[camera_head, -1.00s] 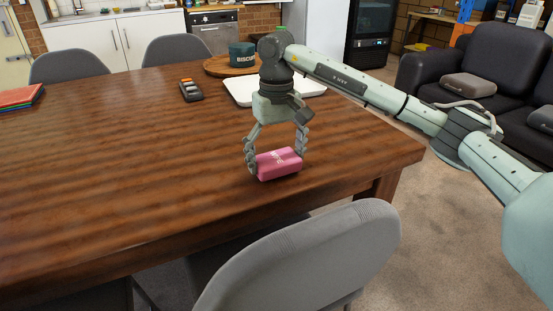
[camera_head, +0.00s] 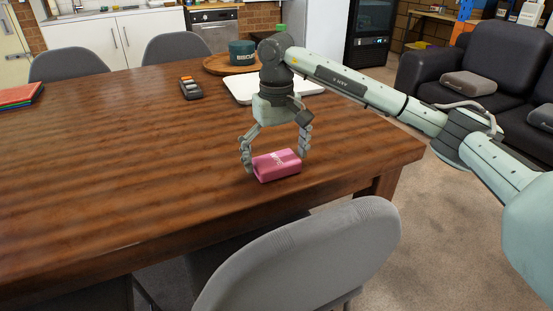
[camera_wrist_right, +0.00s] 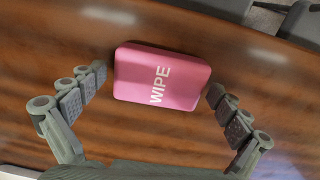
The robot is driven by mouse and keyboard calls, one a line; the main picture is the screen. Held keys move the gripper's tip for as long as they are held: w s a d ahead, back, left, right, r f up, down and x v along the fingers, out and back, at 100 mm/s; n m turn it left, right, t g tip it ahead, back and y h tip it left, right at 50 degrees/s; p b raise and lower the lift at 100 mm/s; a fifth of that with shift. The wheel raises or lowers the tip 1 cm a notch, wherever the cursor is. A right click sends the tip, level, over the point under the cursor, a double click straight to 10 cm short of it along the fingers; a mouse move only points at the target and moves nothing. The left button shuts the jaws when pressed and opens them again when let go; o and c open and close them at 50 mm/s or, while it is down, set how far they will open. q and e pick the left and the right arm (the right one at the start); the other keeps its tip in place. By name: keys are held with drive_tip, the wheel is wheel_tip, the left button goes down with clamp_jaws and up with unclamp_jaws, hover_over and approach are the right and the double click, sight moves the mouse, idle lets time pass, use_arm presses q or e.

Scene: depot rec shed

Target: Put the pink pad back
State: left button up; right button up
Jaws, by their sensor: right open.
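The pink pad (camera_head: 277,165), marked "WIPE", lies flat on the brown wooden table (camera_head: 130,170) near its right front edge. In the right wrist view the pad (camera_wrist_right: 140,78) lies between the two fingers, toward their tips. My right gripper (camera_head: 275,162) points down over the pad. Its fingers are spread, with one on each side of the pad. In the right wrist view a gap shows between the left finger and the pad, and the right fingertip is close to the pad's right end. My left gripper is in neither view.
A white tray-like board (camera_head: 250,90) lies behind the gripper, with a dark eraser-like block (camera_head: 190,89) to its left. A teal tin (camera_head: 242,53) stands on a round wooden board (camera_head: 218,68). A grey chair (camera_head: 310,255) stands at the front edge. The table's left middle is clear.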

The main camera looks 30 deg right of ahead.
sight(276, 159)
wheel_tip(276, 159, up, 4)
drive_tip(key=shift+r, duration=0.2)
wheel_tip(276, 159, up, 5)
drive_tip(key=shift+r, duration=0.2)
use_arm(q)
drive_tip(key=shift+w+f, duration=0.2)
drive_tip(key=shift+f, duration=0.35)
use_arm(e)
drive_tip(key=shift+r, duration=1.2)
